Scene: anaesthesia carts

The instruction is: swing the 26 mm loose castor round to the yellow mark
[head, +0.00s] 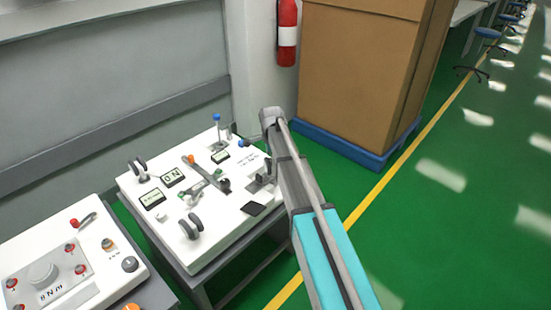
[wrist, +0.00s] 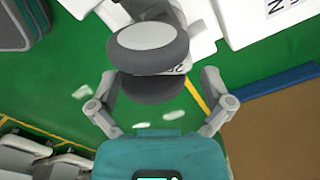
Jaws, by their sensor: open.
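In the wrist view a castor (wrist: 150,45) with a pair of dark grey wheels and a pale hub disc lies ahead of my gripper (wrist: 158,82). The gripper's two fingers stand apart, one on each side of the lower wheel, with gaps on both sides. A partly hidden label beside the wheels may read 26. In the head view two other-looking castors, one at the back left (head: 138,172) and one in front (head: 190,228), stand on the white panel (head: 225,232). My arm hides part of the panel's right edge there. I cannot make out the yellow mark on any castor.
The white panel also carries an orange-tipped lever (head: 190,159), a blue-knobbed lever (head: 217,118) and small displays. A second panel (head: 100,292) stands at front left. A large brown box (head: 360,70) on a blue pallet (head: 350,148) stands behind my arm. Green floor lies to the right.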

